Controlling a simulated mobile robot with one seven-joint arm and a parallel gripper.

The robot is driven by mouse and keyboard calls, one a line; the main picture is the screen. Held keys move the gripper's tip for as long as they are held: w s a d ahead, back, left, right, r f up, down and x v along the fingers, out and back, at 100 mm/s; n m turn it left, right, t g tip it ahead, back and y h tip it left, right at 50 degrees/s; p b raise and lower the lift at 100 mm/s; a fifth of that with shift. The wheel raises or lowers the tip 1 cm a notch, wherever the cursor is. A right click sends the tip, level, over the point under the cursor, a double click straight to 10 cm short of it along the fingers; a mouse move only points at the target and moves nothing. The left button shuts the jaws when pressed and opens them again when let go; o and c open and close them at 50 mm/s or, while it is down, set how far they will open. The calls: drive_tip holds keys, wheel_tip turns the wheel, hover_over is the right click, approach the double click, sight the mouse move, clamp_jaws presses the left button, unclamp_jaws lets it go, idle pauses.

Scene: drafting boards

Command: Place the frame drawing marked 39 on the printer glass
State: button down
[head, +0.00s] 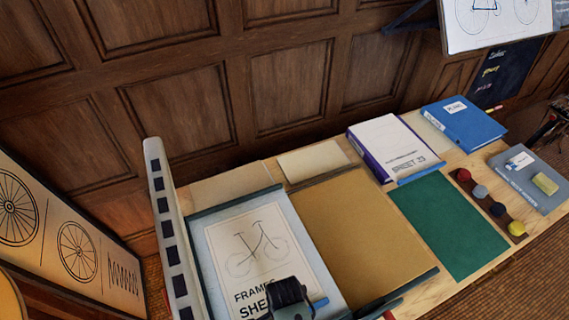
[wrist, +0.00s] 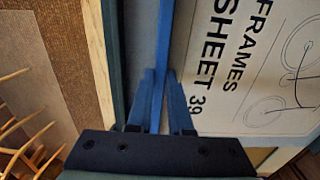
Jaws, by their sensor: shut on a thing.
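The frame drawing (head: 262,240) is a white sheet with a bicycle frame outline; it also shows in the wrist view (wrist: 270,70), reading "FRAMES SHEET 39". In the head view my gripper (head: 288,292) covers the number. My gripper (wrist: 162,85) is shut on the blue strip along the drawing's lower edge. The sheet lies over a pale, dark-edged bed (head: 207,238), which looks like the printer glass, beside a raised white panel with dark squares (head: 168,225). I cannot tell whether the sheet touches the bed.
A tan board (head: 355,235) and a green mat (head: 448,222) lie to the right. A panelled wall stands behind.

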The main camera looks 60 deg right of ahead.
drive_tip(key=c, duration=0.8)
unclamp_jaws()
drive_tip(key=shift+c, duration=0.2)
drive_tip(key=shift+r, duration=0.1)
wheel_tip(320, 180, up, 12)
